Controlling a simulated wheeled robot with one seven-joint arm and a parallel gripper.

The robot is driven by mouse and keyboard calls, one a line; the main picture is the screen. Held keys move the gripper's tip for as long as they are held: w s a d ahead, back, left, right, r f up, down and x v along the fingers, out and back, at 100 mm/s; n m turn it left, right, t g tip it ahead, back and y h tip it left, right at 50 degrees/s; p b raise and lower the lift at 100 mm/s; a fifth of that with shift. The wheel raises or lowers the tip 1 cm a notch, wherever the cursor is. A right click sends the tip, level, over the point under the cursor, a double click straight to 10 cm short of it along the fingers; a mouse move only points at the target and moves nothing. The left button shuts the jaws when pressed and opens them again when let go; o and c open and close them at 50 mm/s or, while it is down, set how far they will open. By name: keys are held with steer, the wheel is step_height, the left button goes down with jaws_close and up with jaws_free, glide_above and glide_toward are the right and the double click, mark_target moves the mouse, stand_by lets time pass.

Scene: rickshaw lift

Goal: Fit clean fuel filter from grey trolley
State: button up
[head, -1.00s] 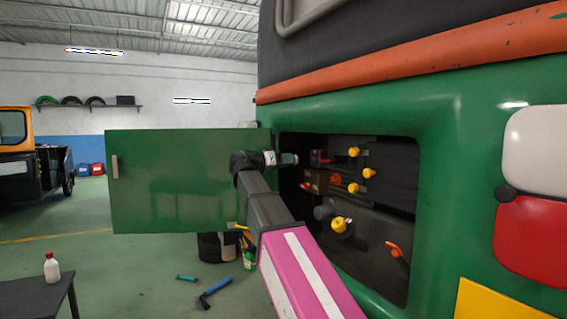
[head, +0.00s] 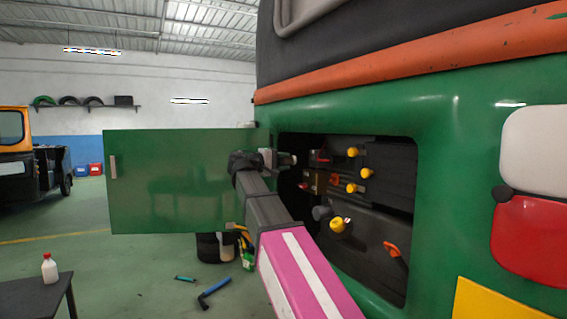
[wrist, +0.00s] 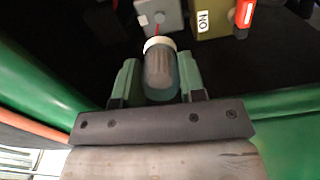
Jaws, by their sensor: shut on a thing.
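My gripper (wrist: 160,83) is shut on a dark grey ribbed cylinder with a pale collar, which looks like the fuel filter (wrist: 161,74). Its green fingers stand on both sides of it in the wrist view. A grey block (wrist: 158,14) with a thin red line on it lies just beyond the pale end; I cannot tell whether they touch. In the head view my gripper (head: 279,159) is at the left edge of the open engine bay (head: 375,230). The filter is too small there to make out clearly. No grey trolley can be told for sure.
The green hatch door (head: 180,185) hangs open at the left. Yellow knobs (head: 338,225) and an orange-red handle (head: 393,250) sit inside the bay. A box marked NO (wrist: 207,18) is beside the grey block. A dark table (head: 35,298) holds a white bottle (head: 49,269).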

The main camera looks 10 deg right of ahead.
steer(key=shift+n, duration=0.5)
steer(key=shift+w+d, duration=0.1)
steer(key=shift+d, duration=0.2)
steer(key=x, duration=0.6)
steer(key=shift+d, duration=0.25)
steer(key=shift+w+d, duration=0.1)
steer(key=shift+d, duration=0.4)
stand_by(2.4)
